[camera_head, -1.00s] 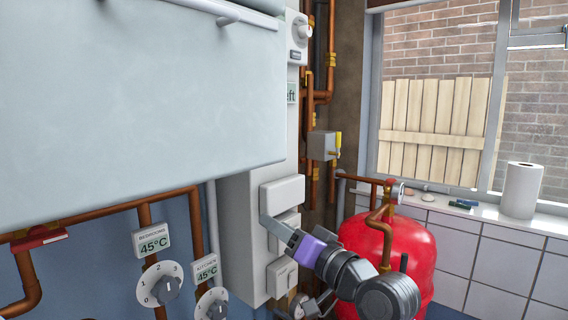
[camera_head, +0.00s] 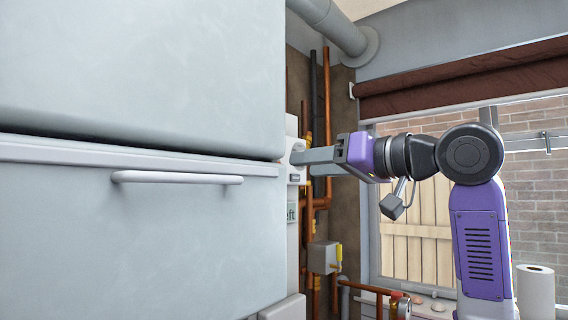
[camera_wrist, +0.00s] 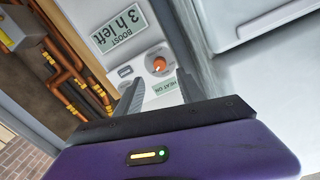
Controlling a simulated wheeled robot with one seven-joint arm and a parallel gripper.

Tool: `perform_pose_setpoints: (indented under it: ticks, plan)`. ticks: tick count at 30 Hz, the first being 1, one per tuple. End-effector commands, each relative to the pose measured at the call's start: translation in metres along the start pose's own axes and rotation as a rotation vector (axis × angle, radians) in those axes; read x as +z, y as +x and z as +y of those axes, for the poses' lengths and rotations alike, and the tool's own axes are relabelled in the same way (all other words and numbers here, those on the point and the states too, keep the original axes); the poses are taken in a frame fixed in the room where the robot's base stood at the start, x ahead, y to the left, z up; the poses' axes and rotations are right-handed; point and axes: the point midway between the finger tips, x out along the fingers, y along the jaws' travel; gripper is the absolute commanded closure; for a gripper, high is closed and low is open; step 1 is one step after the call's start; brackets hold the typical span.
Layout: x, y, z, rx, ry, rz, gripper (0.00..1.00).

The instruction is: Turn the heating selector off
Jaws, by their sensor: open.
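The heating selector is a round knob (camera_wrist: 158,64) with an orange part on its face, on a white panel (camera_wrist: 185,40). A small green label beside it (camera_wrist: 166,87) seems to read "HEAT", with the rest hard to read. My gripper (camera_wrist: 158,77) is open, with one finger on each side of the knob in the wrist view. I cannot tell whether the fingers touch it.
A "BOOST 3 h left" display (camera_wrist: 120,28) sits near the knob. A large pale appliance (camera_head: 140,240) with a white handle (camera_head: 178,178) stands left of my gripper. Copper pipes (camera_head: 327,130) and a grey box with a yellow lever (camera_head: 325,257) are right of the panel.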

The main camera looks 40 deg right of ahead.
Motion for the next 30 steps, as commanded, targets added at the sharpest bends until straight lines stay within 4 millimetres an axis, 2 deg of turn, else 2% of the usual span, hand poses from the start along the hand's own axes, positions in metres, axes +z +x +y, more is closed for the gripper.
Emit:
perform_pose_setpoints:
  ticks: [9,15,26,27,30]
  plan:
    - [-0.003,0.045,-0.001,-0.001,0.001,-0.003,0.54]
    - [-0.002,0.068,-0.001,0.0,0.002,-0.001,0.54]
    - [0.0,0.075,0.0,0.0,0.0,0.001,0.54]
    - [0.0,0.075,0.0,0.0,0.0,0.001,0.56]
    - [0.0,0.075,0.0,0.0,0.0,0.001,0.76]
